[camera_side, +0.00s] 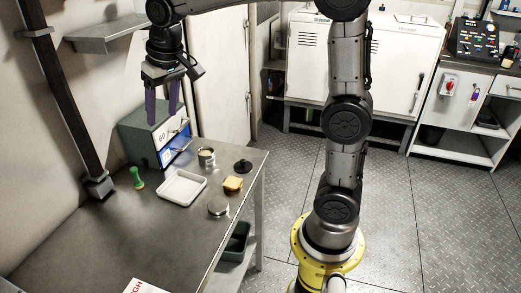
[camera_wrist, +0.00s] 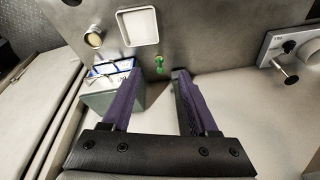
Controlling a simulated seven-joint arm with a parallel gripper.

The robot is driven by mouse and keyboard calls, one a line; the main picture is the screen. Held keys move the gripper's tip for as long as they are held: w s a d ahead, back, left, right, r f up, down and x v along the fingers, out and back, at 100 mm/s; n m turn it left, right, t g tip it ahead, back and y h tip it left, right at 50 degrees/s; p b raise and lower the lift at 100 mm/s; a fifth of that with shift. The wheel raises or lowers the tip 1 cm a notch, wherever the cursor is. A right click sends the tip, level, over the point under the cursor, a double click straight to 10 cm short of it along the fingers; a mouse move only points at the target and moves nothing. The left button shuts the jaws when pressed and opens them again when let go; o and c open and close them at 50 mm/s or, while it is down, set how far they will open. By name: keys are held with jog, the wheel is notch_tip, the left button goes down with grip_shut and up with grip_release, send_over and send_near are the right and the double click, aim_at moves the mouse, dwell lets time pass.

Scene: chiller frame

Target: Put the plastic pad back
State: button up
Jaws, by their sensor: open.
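A white shallow rectangular tray (camera_side: 182,187) lies flat on the steel table; it may be the plastic pad, but I cannot tell for sure. It also shows at the top of the wrist view (camera_wrist: 138,27). My gripper (camera_side: 162,116) is open with its purple fingers pointing down. It hangs above the back of the table, near the grey box (camera_side: 140,140), and appears empty. The gripper also shows in the wrist view (camera_wrist: 155,74), fingers apart. The box has a blue-and-white front and appears between and left of the fingers there (camera_wrist: 110,92).
A green peg-like object (camera_side: 137,178) stands left of the tray. An open tin (camera_side: 207,157), a black knobbed lid (camera_side: 243,166), a yellow-brown block (camera_side: 233,184) and a round metal lid (camera_side: 218,208) stand around its right side. The table's front left is mostly clear.

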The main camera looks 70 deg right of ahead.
jog(key=s+a+f+n+t, duration=0.1)
jog(key=s+f, duration=0.1)
jog(key=s, duration=0.9)
jog(key=s+a+f+n+t, duration=0.1)
jog(key=s+f+n, duration=0.1)
jog(key=s, duration=1)
jog(key=shift+s+f+n, duration=0.25)
jog(key=shift+s+n, duration=0.05)
